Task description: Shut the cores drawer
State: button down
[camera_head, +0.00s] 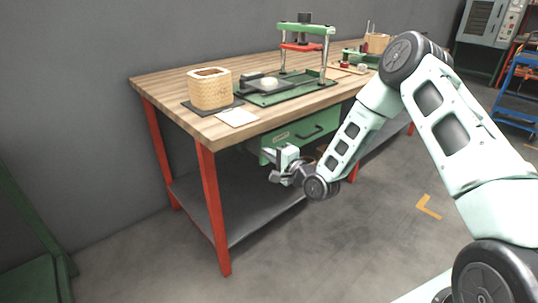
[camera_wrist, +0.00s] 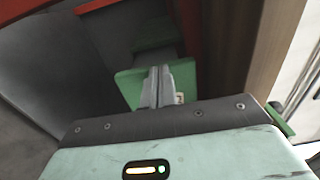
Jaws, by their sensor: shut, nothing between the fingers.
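The green drawer (camera_head: 293,131) hangs under the front of the workbench, with a dark bar handle and a small pale label on its front. How far it stands out is hard to tell. My gripper (camera_head: 273,164) is at the lower left of the drawer front, below the tabletop edge, and hides part of it. In the wrist view my gripper's fingers (camera_wrist: 158,85) are together and empty, in front of a green panel (camera_wrist: 129,86) with a small pale label beside the fingertips. I cannot tell whether they touch it.
A red leg (camera_head: 211,205) stands left of my gripper, and a grey lower shelf (camera_head: 250,215) lies below. Floor in front is clear.

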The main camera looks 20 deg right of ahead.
aim_at(249, 140)
jog(key=shift+w, duration=0.1)
jog(key=b+x, duration=0.2)
jog(key=x, duration=0.7)
jog(key=shift+w+a+f, duration=0.15)
jog(key=shift+w, duration=0.05)
jog(key=shift+w+r, duration=0.15)
jog(key=shift+r, duration=0.15)
